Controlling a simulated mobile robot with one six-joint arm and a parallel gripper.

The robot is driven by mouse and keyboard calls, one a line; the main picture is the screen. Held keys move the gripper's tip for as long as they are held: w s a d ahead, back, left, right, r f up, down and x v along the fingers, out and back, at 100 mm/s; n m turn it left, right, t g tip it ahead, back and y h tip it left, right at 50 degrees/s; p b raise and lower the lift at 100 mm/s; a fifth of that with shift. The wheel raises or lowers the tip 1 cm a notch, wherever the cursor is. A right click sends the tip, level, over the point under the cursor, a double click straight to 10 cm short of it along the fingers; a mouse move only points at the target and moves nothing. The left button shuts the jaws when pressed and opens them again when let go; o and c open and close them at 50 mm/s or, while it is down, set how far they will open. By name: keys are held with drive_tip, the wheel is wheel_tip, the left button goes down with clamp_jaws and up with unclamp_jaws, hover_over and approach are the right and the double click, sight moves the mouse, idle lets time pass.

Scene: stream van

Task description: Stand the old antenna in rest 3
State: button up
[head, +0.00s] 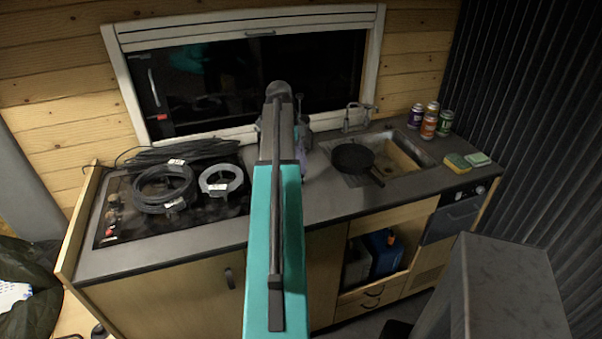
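I cannot make out the old antenna or rest 3 in the head view. My teal arm rises through the middle of the picture, with a dark bar along it, and covers part of the counter and window behind it. My gripper does not show. A small grey-purple shape (304,136) stands out just right of the arm's upper end, too unclear to name.
The dark counter (325,206) carries coiled cables (163,191) on a black hob at left. A black pan (352,158) sits at the sink, with cans (429,122) and sponges (457,163) to the right. A grey block (515,290) stands front right.

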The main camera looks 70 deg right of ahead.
drive_tip(key=shift+p+x, duration=0.5)
drive_tip(key=shift+x, duration=1.05)
drive_tip(key=shift+c, duration=0.4)
clamp_jaws()
